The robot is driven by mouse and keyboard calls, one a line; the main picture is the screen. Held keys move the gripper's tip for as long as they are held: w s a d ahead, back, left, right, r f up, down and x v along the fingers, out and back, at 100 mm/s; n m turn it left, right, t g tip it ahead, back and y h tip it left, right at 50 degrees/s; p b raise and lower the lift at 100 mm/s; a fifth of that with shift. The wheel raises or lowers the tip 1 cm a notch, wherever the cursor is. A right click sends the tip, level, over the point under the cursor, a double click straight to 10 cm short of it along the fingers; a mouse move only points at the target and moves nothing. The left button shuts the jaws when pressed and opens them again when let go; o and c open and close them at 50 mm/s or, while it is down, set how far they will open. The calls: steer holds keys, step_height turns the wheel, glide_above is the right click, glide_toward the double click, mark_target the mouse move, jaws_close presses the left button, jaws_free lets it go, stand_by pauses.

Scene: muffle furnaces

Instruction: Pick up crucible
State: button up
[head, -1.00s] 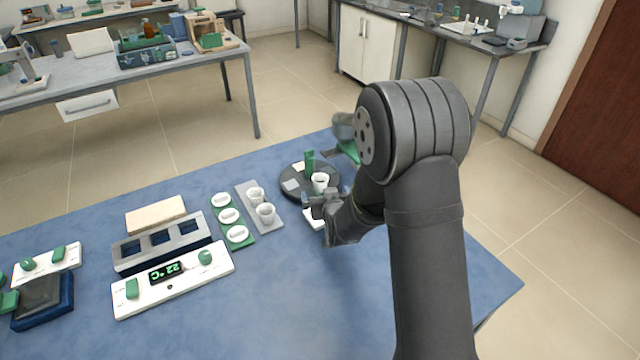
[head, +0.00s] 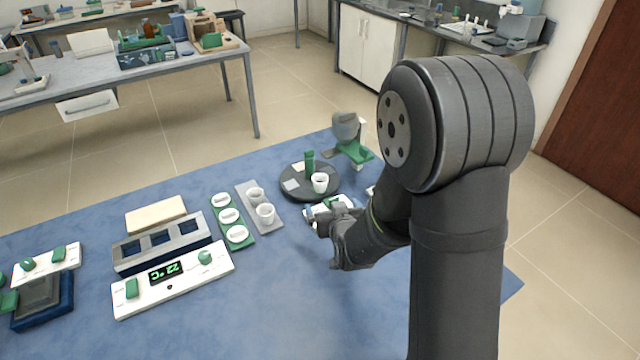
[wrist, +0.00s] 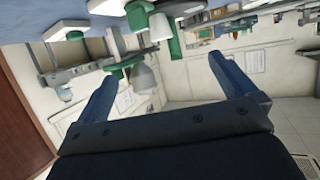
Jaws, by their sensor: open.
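A white crucible (head: 320,182) stands upright on a dark round plate (head: 293,194), in front of a green post (head: 309,163). Two more white crucibles, a farther one (head: 257,194) and a nearer one (head: 266,213), stand on a grey strip (head: 246,190) to the left. My gripper (head: 318,217) is just nearer than the round plate, apart from the crucibles. In the wrist view its two blue fingers (wrist: 165,88) are spread wide with nothing between them. That view looks upside down, with the table along the top.
A green stand with a grey cup (head: 345,127) is behind the plate. A white device (head: 335,204) lies close to my gripper, partly hidden. Left are a green strip with white lids (head: 229,216), a grey rack (head: 162,242) and a 22 °C control panel (head: 172,280).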

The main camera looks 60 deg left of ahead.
steer(key=shift+s+d+r, duration=0.1)
steer(key=shift+d, duration=0.2)
steer(key=c, duration=0.7)
steer(key=shift+a, duration=0.1)
